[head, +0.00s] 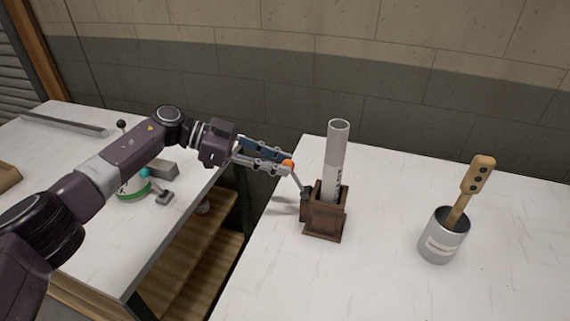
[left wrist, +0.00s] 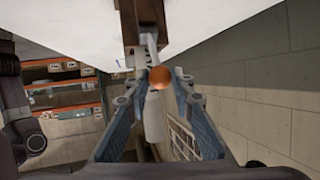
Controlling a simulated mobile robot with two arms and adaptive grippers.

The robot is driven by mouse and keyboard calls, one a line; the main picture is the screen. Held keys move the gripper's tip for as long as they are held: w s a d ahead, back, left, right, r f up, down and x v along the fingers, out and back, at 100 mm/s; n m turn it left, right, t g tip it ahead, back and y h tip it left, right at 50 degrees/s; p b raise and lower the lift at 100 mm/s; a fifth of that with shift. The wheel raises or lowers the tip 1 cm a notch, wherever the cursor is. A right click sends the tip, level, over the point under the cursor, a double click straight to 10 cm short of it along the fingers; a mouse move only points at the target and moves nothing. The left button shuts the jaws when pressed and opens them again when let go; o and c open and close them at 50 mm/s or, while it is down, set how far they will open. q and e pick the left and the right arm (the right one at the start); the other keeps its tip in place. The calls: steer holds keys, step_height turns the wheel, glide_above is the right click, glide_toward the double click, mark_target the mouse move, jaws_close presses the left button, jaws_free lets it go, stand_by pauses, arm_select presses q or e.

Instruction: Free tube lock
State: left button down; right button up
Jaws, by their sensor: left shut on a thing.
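A pale grey tube (head: 337,155) stands upright in a brown block holder (head: 323,220) on the right-hand white table. A thin lever (head: 299,182) rises from the holder's left side, tilted up and left, and ends in an orange knob (head: 288,163). My left gripper (head: 283,165) is shut on the orange knob, coming from the left. In the left wrist view the knob (left wrist: 161,78) sits between the fingertips (left wrist: 160,86), with the brown holder (left wrist: 150,14) beyond it. My right gripper is not in view.
A metal can (head: 440,245) with a wooden-handled tool (head: 475,178) stands right of the holder. The left table (head: 90,225) carries a white-green container (head: 133,188) and grey pieces. A gap with wooden shelves (head: 195,245) separates the tables. The right table's front is clear.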

arm_select(q)
steer(key=shift+w+a+f+h, duration=0.15)
steer(key=shift+w+a+h, duration=0.05)
steer(key=shift+a+h, duration=0.1)
stand_by(0.4)
steer(key=c, duration=1.7)
jaws_free()
steer(key=shift+o, duration=0.2)
steer(key=v, duration=1.2)
